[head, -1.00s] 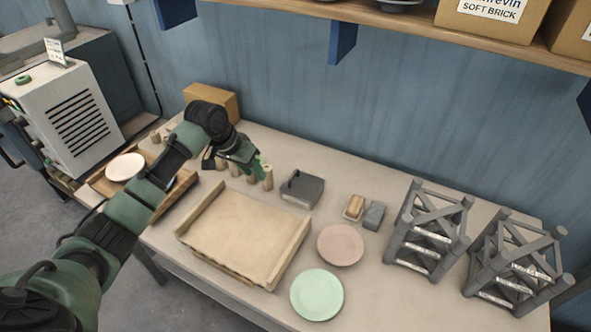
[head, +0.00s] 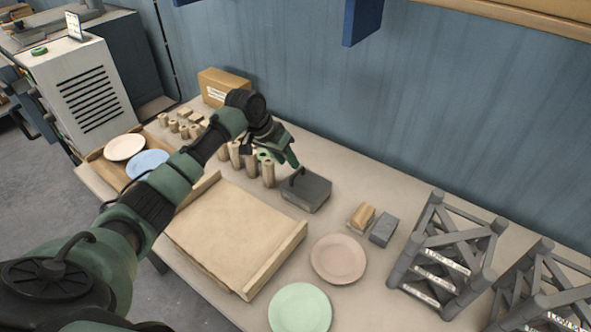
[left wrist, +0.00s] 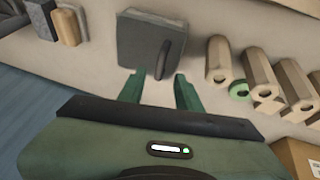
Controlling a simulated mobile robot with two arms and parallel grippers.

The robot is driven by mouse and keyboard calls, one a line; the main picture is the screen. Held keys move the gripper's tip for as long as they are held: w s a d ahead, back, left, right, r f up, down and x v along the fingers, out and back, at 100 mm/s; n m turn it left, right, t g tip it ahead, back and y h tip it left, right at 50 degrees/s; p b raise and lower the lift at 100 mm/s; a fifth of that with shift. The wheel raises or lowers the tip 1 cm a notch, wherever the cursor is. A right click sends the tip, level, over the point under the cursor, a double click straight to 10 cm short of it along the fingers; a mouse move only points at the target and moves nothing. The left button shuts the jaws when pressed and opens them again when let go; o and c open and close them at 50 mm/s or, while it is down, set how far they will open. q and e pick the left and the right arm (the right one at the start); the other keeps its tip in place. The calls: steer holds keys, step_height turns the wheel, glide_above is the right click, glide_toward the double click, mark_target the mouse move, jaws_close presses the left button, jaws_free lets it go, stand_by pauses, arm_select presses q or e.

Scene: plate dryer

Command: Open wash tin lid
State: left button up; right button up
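The wash tin (head: 310,195) is a dark grey box with its flat lid on and a dark curved handle (head: 295,177) near one edge. It stands on the table between the cylinders and the small blocks. In the left wrist view the tin (left wrist: 139,40) is straight ahead, with its handle (left wrist: 166,58) toward the right side. My left gripper (head: 290,162) is just beside the handle. In the left wrist view its two green fingers (left wrist: 157,84) are apart and empty, with the handle's near end just beyond the gap. My right gripper is out of view.
Several tan cylinders (head: 268,174) stand left of the tin. A sponge (head: 362,216) and a grey block (head: 383,230) lie to its right. A wooden tray (head: 232,228), a pink plate (head: 338,260) and a green plate (head: 300,311) are nearer. Grey racks (head: 443,255) stand at right.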

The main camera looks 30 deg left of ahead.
mark_target(295, 173)
arm_select(q)
steer(key=x, duration=0.5)
steer(key=shift+f+p, duration=0.2)
steer(key=shift+p, duration=0.15)
steer(key=shift+s+a, duration=0.1)
steer(key=shift+r, duration=0.1)
jaws_close()
stand_by(0.9)
